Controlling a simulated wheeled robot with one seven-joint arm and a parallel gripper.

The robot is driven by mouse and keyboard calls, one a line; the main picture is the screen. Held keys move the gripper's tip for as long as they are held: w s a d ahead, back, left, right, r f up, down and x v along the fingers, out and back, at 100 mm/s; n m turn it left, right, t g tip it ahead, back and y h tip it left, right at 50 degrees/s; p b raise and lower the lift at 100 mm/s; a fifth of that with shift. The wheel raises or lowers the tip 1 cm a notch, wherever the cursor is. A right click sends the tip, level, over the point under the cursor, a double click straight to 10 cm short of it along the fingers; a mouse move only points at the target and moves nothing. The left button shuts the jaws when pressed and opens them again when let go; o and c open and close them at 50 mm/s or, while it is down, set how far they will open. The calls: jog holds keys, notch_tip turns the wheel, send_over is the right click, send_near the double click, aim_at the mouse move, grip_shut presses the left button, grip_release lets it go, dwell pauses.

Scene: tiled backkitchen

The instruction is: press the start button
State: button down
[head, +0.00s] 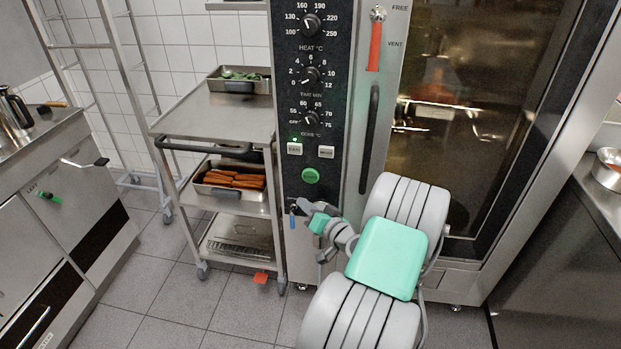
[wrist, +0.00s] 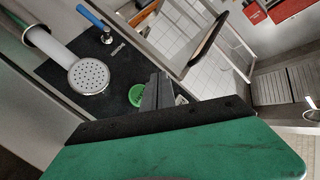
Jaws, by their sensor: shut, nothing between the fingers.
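The round green start button (head: 311,176) sits low on the dark control panel (head: 293,160) of the oven, under two pale square buttons. It also shows in the wrist view (wrist: 136,95), partly covered at its right edge by my fingers. My gripper (head: 301,206) is shut and empty, just below the button in the head view. In the wrist view the closed fingers (wrist: 156,90) point at the panel right beside the button. I cannot tell whether the fingertips touch it.
A shower head (wrist: 88,76) and a blue-handled tap (wrist: 90,15) are close by in the wrist view. A steel trolley (head: 215,120) with trays stands left of the panel. The oven's dark handle (head: 370,140) and glass door (head: 470,100) are to the right.

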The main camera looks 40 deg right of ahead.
aim_at(304, 177)
jog(key=shift+w+d+b, duration=0.35)
jog(key=shift+w+d, duration=0.55)
jog(key=shift+d, duration=0.25)
jog(key=shift+w+d+b, duration=0.3)
jog(key=shift+w+d, duration=0.6)
jog(key=shift+d, duration=0.25)
jog(key=shift+w+d+b, duration=0.35)
jog(key=shift+w+d, duration=0.55)
jog(key=shift+d, duration=0.25)
jog(key=shift+w+d+b, duration=0.15)
jog(key=shift+d+b, duration=0.1)
jog(key=shift+b, duration=0.2)
jog(key=shift+w+d+b, duration=0.3)
jog(key=shift+d, duration=0.1)
jog(key=shift+a, duration=0.1)
jog(key=shift+s+a, duration=0.5)
jog(key=shift+a, duration=0.05)
